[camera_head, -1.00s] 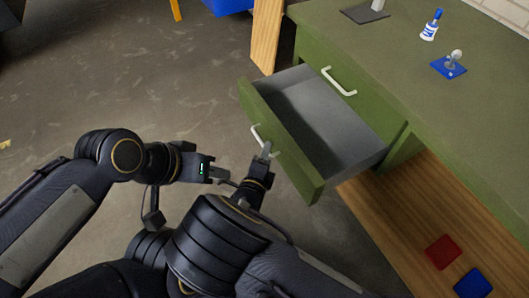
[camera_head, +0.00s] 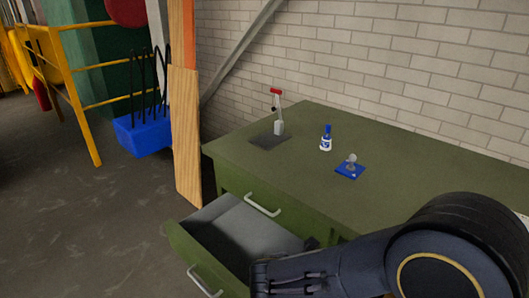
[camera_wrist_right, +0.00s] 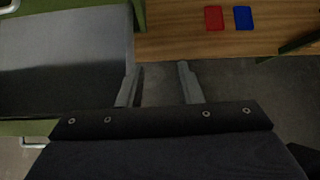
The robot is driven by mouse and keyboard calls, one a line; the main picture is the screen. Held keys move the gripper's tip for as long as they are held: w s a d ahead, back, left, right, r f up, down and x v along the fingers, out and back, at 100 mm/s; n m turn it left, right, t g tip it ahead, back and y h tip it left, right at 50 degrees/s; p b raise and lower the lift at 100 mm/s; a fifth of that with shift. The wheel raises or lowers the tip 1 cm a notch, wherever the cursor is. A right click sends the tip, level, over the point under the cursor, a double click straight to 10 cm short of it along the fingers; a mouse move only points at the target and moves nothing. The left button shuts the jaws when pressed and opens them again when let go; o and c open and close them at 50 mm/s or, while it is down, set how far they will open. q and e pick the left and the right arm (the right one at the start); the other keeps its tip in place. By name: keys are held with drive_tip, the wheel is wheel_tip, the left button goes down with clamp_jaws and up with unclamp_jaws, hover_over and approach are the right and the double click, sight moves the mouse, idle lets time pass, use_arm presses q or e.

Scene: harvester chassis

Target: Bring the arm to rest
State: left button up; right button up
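One of my arms (camera_head: 350,265) crosses the lower right of the head view in front of the green desk (camera_head: 240,150). My right gripper (camera_wrist_right: 158,85) shows in the right wrist view with its two fingers apart and nothing between them. It is beside the pulled-out grey drawer (camera_wrist_right: 65,65), which lies to its left in that view. The drawer also shows in the head view (camera_head: 245,240), standing open. My left gripper does not show in the head view.
A red pad (camera_wrist_right: 214,18) and a blue pad (camera_wrist_right: 243,17) lie on a wooden shelf (camera_wrist_right: 180,40). Open floor (camera_head: 90,230) lies left.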

drive_tip(key=s+d+r+m+y+p, duration=0.1)
drive_tip(key=s+d+r+m+y, duration=0.2)
drive_tip(key=s+m, duration=0.3)
drive_tip(key=s+d+r+m+y+p, duration=0.1)
drive_tip(key=s+d+r+m+y, duration=0.2)
drive_tip(key=m, duration=1)
drive_tip(key=s+d+r+m+y+p, duration=0.1)
drive_tip(key=s+d+r+m+y, duration=0.2)
drive_tip(key=s+r+m, duration=0.3)
drive_tip(key=s+d+m, duration=0.1)
drive_tip(key=s+m, duration=0.1)
drive_tip(key=m, duration=0.2)
drive_tip(key=shift+s+r+m+y, duration=0.3)
drive_tip(key=shift+s, duration=0.05)
